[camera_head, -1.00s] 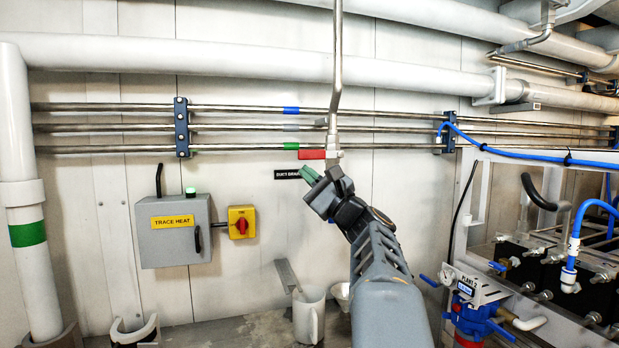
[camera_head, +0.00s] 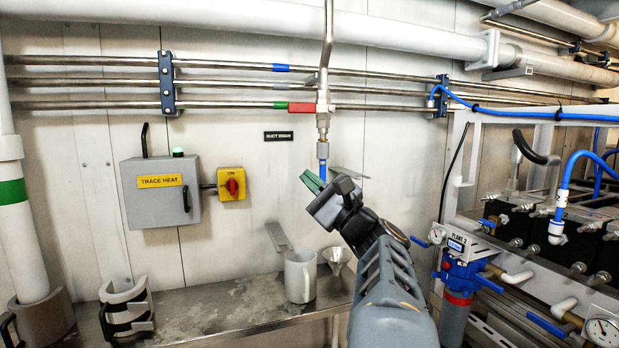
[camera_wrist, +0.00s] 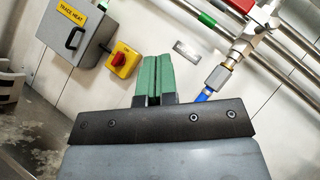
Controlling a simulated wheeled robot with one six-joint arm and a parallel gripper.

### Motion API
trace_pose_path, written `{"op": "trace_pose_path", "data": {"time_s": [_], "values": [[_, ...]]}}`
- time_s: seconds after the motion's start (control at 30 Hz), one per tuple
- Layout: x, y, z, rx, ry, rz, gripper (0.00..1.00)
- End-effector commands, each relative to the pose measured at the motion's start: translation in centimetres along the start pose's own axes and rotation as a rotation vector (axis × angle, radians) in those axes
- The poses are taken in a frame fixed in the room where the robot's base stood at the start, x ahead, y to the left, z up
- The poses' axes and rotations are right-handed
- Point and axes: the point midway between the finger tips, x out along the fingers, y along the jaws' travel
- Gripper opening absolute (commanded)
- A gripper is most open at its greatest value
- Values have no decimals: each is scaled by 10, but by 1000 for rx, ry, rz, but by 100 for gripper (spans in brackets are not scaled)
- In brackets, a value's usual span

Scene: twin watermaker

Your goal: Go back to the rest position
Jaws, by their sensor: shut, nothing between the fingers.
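My gripper (camera_head: 313,181) is shut and empty, with its green fingertips together. It is in mid-air in front of the back wall, lower left of the valve with the red handle (camera_head: 302,107) and its blue tube end (camera_head: 323,170). In the wrist view my gripper (camera_wrist: 152,75) shows its two green fingers side by side, with the wall behind them. The blue tube (camera_wrist: 206,94) shows just to the right of the fingers there. I cannot tell whether anything touches.
A grey trace heat box (camera_head: 160,192) and yellow-red switch (camera_head: 231,183) are on the wall at left. A white mug (camera_head: 300,275) and a funnel (camera_head: 337,258) are at the metal bench (camera_head: 215,312) below. The blue filter unit (camera_head: 456,265) and piping stand at right.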

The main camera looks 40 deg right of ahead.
Motion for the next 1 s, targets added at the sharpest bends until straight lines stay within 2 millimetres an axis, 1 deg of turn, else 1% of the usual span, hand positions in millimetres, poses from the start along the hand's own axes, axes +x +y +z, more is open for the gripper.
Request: {"op": "trace_pose_path", "data": {"time_s": [0.53, 0.57, 0.63, 0.67, 0.77, 0.8, 0.87, 0.9, 0.97, 1.0], "values": [[0, 0, 0, -5, 0, 0, 0], [0, 0, -1, -14, 4, -1, 0], [0, 5, -6, -49, 33, 31, 0], [-1, 11, -11, -65, 53, 57, 0], [-12, 42, -36, -132, 153, 200, 0], [-20, 58, -46, -166, 199, 279, 0], [-32, 87, -59, -224, 260, 426, 0], [-40, 109, -64, -266, 289, 539, 0], [-53, 141, -67, -333, 312, 716, 0], [-63, 162, -67, -380, 313, 837, 0]]}}
